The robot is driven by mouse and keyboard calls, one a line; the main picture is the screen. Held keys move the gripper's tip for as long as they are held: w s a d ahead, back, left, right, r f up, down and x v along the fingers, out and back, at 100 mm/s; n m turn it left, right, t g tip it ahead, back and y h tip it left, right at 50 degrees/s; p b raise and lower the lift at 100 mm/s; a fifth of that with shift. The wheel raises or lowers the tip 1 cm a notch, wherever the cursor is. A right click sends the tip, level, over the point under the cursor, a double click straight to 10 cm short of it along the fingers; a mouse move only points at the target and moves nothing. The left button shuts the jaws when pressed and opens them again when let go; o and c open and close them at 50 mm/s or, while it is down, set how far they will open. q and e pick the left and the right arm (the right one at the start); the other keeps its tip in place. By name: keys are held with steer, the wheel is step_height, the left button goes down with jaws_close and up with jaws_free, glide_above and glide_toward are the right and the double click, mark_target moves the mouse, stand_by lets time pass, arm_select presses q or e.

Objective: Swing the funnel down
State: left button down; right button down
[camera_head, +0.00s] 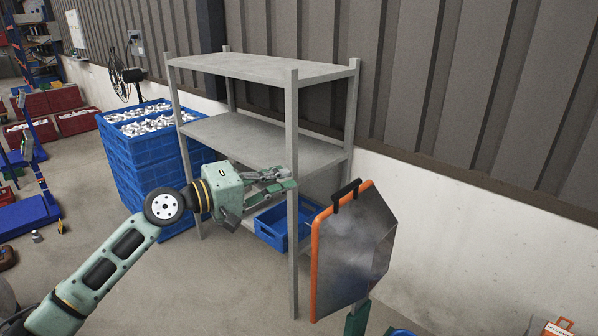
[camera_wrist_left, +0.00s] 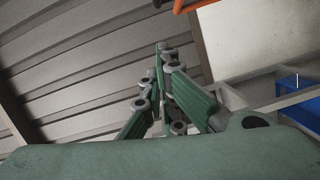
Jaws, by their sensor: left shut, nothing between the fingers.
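The funnel (camera_head: 355,250) is a grey metal piece with an orange edge and a black handle (camera_head: 346,194) at its upper left. It stands raised and tilted at the right of the head view. My right gripper is not in view.
A grey metal shelf (camera_head: 250,68) stands close behind my left gripper, with a blue crate (camera_head: 268,238) low inside it. Stacked blue crates (camera_head: 150,180) of metal parts stand to its left. A green post (camera_head: 357,318) is under the funnel.

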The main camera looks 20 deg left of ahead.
arm_select(q)
steer(key=w+d+f+p, duration=0.1)
steer(key=w+d+p, duration=0.5)
steer(key=d, duration=0.2)
steer(key=shift+d+f, duration=0.2)
steer(key=shift+d, duration=0.1)
